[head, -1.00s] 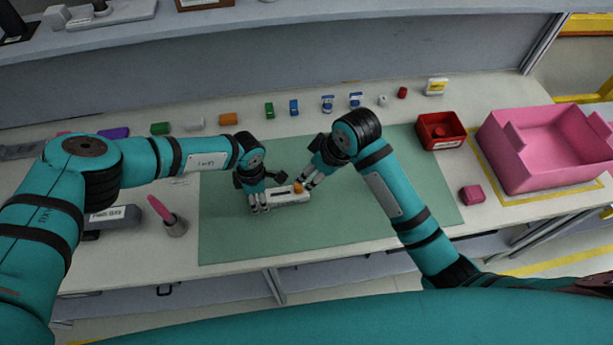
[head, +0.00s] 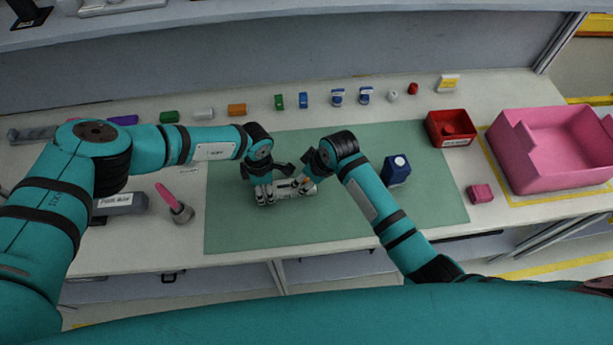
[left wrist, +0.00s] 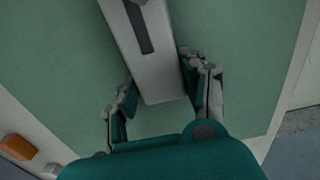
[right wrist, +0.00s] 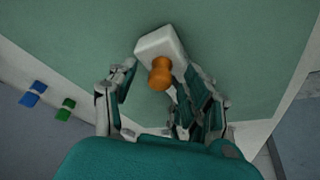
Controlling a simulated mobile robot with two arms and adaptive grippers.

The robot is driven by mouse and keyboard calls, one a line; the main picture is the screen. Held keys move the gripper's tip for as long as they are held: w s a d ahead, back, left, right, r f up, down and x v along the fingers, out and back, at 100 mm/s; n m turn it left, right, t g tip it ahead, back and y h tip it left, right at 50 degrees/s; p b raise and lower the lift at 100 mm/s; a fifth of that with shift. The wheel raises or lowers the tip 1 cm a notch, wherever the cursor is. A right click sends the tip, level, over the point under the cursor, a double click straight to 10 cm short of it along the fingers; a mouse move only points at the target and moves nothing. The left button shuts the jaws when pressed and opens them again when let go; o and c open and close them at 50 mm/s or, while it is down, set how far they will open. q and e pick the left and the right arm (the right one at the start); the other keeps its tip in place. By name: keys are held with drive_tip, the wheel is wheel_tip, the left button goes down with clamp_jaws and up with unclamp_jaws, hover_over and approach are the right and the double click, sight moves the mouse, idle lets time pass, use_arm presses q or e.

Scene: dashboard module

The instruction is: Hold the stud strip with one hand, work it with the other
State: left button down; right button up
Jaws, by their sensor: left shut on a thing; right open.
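The stud strip (head: 290,189) is a pale bar with a dark slot, lying near the middle of the green mat. Its slotted end also shows in the left wrist view (left wrist: 155,65). My left gripper (head: 265,196) is shut on the strip's left end. An orange knob (right wrist: 161,72) stands at the strip's other end, and shows only partly in the head view (head: 305,180). My right gripper (head: 303,190) is open at that end; in the right wrist view its fingers (right wrist: 160,105) stand apart with the knob just beyond, between them. Contact with the knob cannot be told.
A dark blue box (head: 396,173) with a white round spot stands on the mat (head: 340,228), right of my right arm. A red bin (head: 450,141) and pink crate (head: 510,160) are at right. Several small coloured parts line the back. The mat's front is clear.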

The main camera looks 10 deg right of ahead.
clamp_jaws()
drive_tip(key=shift+r, duration=0.2)
drive_tip(key=shift+r, duration=2.5)
use_arm(q)
drive_tip(key=shift+s, duration=0.1)
use_arm(e)
drive_tip(key=shift+w+a+r, duration=0.1)
drive_tip(key=shift+r, duration=0.45)
